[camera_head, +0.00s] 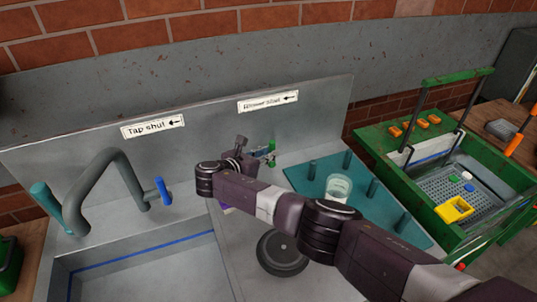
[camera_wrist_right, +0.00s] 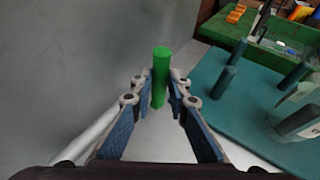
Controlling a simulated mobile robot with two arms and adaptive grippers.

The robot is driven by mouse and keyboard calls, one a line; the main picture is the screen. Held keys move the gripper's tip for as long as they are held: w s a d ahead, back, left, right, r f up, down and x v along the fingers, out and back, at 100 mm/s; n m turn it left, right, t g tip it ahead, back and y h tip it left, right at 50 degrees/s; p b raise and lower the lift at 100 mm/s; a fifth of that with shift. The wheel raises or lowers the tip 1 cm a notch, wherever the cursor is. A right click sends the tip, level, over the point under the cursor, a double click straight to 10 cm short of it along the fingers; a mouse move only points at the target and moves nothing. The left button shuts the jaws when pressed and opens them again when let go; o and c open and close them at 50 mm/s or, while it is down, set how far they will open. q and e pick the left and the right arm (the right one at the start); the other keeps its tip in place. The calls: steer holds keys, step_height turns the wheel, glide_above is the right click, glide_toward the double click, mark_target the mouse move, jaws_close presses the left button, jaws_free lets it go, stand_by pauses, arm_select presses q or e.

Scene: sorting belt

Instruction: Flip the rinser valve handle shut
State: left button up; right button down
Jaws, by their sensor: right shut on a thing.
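The rinser valve handle is a green bar (camera_wrist_right: 160,70) standing between my right fingers in the right wrist view. In the head view a green part (camera_head: 271,158) shows at the fingertips, in front of the steel back panel. My right gripper (camera_head: 264,153) is shut on the handle; its blue-padded fingers (camera_wrist_right: 159,88) lie on either side of it. The sign (camera_head: 268,101) above the handle seems to read "Rinser shut", with an arrow pointing left. The valve body is mostly hidden by my gripper and wrist. My left gripper is not in view.
A grey tap (camera_head: 105,172) with a blue handle (camera_head: 163,191) stands left, under a "Tap shut" sign (camera_head: 153,127). A teal pegged rack (camera_head: 305,178) with a clear glass (camera_head: 338,187) lies right. A round dark disc (camera_head: 282,253) sits below my arm. A green crate (camera_head: 385,150) stands farther right.

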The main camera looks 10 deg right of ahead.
steer(key=shift+a, duration=0.1)
steer(key=c, duration=2.1)
jaws_free()
steer(key=v, duration=1.2)
steer(key=shift+a+f, duration=0.1)
